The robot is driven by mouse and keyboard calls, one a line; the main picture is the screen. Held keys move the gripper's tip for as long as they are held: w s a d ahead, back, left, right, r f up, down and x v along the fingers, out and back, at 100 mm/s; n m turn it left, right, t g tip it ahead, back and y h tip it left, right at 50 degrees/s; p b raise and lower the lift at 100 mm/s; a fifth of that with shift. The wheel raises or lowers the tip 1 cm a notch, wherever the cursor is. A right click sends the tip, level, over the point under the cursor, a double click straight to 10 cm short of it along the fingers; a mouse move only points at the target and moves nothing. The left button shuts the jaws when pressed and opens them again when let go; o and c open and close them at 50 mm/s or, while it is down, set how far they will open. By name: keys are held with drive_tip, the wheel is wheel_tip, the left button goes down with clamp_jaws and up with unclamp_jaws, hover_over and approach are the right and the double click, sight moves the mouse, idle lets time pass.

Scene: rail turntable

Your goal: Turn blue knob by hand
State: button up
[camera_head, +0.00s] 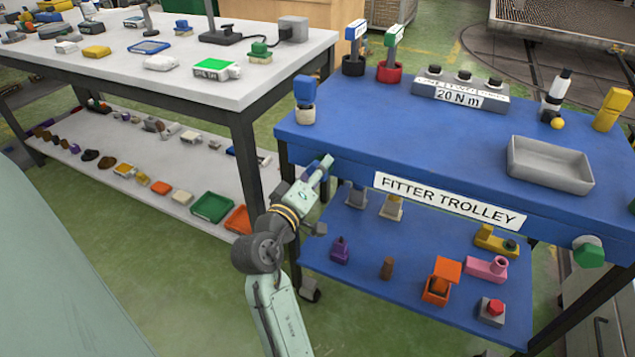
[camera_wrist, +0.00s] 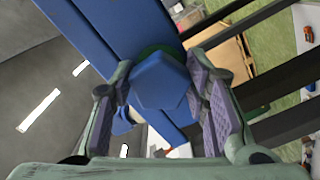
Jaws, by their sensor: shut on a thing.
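The blue knob (camera_wrist: 160,84) is faceted and sits on the front edge of the blue fitter trolley (camera_head: 400,130), with a dark green ring behind it in the wrist view. My gripper (camera_head: 321,170) is at the trolley's front edge, left of the "FITTER TROLLEY" label (camera_head: 450,200). In the wrist view, its two purple-padded fingers lie on either side of the knob, shut on it. In the head view the knob is largely hidden by my gripper.
A green knob (camera_head: 588,252) is on the trolley's right front corner. A grey tray (camera_head: 550,165) and a "20 N m" block (camera_head: 460,90) stand on top. A blue-capped item (camera_head: 305,98) stands near the left edge. A white workbench (camera_head: 140,70) is at left.

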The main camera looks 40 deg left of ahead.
drive_tip(key=shift+m, duration=0.5)
drive_tip(key=o, duration=1.1)
drive_tip(key=shift+s, duration=0.1)
drive_tip(key=v, duration=1.2)
